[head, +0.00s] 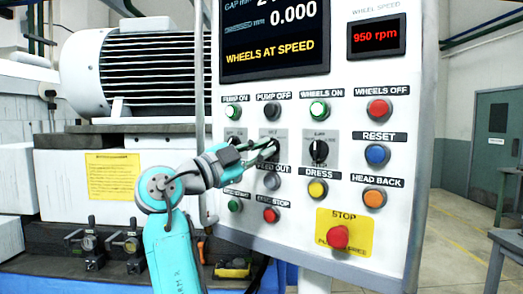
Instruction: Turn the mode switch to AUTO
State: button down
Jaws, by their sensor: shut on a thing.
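The control panel (400,115) carries a row of rotary selector switches on grey plates. My gripper (271,152) is at the middle plate (271,133), its fingers shut on the selector knob there. The fingers cover most of that knob, so its pointing direction cannot be told. The right selector (319,151) is a black knob, free of my gripper. The left plate (235,134) is partly hidden behind my wrist. The small lettering on the plates is too small to read, so I cannot tell which one is marked AUTO.
The screen (270,35) above reads WHEELS AT SPEED. A red stop button (338,237) sits lower right. A large motor (145,70) stands behind on the left.

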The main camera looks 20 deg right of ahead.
jog(key=c, duration=1.2)
grip_release()
jog(key=v, duration=1.2)
jog(key=shift+f, duration=0.15)
